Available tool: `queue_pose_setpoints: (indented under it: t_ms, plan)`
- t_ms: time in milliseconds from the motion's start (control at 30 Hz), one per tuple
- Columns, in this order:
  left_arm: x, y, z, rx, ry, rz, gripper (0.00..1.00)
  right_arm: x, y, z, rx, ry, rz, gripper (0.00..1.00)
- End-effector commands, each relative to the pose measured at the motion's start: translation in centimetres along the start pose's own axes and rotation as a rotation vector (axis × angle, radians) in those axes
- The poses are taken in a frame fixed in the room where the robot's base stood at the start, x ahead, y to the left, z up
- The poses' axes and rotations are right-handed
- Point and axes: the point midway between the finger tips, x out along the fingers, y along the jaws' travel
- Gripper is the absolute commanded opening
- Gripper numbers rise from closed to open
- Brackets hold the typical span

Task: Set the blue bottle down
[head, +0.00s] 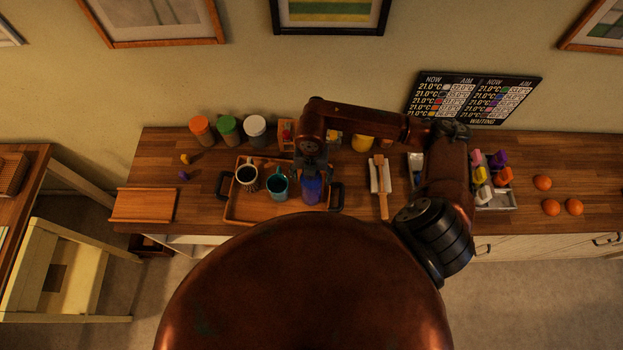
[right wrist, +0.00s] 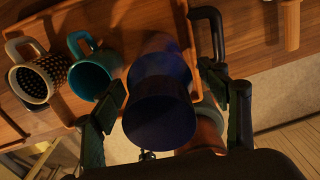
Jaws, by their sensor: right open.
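The blue bottle (head: 312,191) stands in the right part of the wooden tray (head: 240,218), as far as the head view shows. It fills the middle of the right wrist view (right wrist: 158,105). My right gripper (head: 312,172) is above and around the bottle. In the right wrist view its fingers (right wrist: 166,92) are spread on either side of the bottle, with a gap showing at the right. The bottle's base is hard to see. My left gripper is not in view.
A teal mug (head: 278,187) and a dotted mug (head: 246,174) stand left of the bottle in the tray. The tray's dark handle (head: 337,196) is close at right. Jars (head: 228,128) stand at the back left.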

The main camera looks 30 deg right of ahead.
Motion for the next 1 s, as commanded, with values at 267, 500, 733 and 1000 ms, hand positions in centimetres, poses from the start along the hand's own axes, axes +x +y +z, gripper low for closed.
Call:
queue_pose_setpoints:
  t_ms: [267, 500, 733, 1000]
  plan:
    - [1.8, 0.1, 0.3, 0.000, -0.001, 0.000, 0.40, -5.6, 0.1, 0.1, -0.002, -0.006, 0.002, 0.68]
    - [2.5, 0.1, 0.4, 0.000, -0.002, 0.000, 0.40, -9.4, 0.0, 0.1, 0.000, -0.002, 0.001, 0.68]
    - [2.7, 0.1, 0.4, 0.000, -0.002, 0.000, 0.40, -10.6, 0.0, 0.0, 0.001, 0.000, -0.001, 0.68]
    - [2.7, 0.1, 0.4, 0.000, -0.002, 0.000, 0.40, -10.6, 0.0, 0.0, 0.001, 0.000, -0.001, 0.68]
